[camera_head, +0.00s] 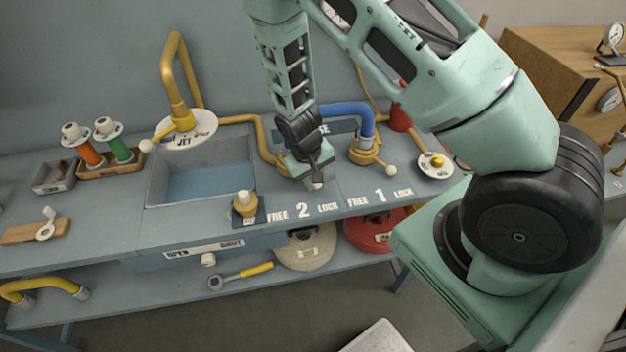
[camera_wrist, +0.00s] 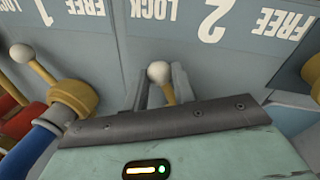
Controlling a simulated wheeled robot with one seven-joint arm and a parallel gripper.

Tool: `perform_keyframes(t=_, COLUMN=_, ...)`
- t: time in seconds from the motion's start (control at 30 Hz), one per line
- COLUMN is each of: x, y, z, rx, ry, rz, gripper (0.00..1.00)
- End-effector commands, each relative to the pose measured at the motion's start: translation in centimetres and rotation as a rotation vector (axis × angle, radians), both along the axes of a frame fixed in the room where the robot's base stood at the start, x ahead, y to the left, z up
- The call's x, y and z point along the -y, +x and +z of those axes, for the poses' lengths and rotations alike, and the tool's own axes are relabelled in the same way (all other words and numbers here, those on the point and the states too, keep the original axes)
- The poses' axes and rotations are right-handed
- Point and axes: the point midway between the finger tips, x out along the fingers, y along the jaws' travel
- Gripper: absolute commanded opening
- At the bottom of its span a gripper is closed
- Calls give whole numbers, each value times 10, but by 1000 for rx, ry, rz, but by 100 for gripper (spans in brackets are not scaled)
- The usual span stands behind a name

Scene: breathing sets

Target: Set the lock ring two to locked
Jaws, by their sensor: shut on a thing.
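Lock ring two stands behind the FREE 2 LOCK label (camera_head: 303,211) on the bench and is mostly hidden by my gripper. In the wrist view the knob lines up with the word LOCK (camera_wrist: 157,9).
Lock ring one (camera_head: 362,153), with a blue hose (camera_head: 345,110) and its own knobbed lever, is close on the right. A yellow valve (camera_head: 245,204) and the sink (camera_head: 205,180) lie left. A yellow pipe (camera_head: 262,135) runs behind my gripper.

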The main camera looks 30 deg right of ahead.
Motion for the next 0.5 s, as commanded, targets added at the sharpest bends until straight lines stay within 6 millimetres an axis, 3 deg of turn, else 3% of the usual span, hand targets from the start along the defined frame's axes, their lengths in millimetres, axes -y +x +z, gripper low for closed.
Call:
perform_keyframes(t=0.3, x=1, y=1, z=1, rx=2, ry=-1, rz=-3, gripper=0)
perform_keyframes(t=0.33, x=1, y=1, z=1, rx=2, ry=-1, rz=-3, gripper=35)
perform_keyframes(t=0.37, x=1, y=1, z=1, rx=3, ry=-1, rz=-4, gripper=43)
perform_keyframes(t=0.4, x=1, y=1, z=1, rx=2, ry=-1, rz=-3, gripper=48)
perform_keyframes(t=0.5, x=1, y=1, z=1, rx=1, ry=-1, rz=-3, gripper=48)
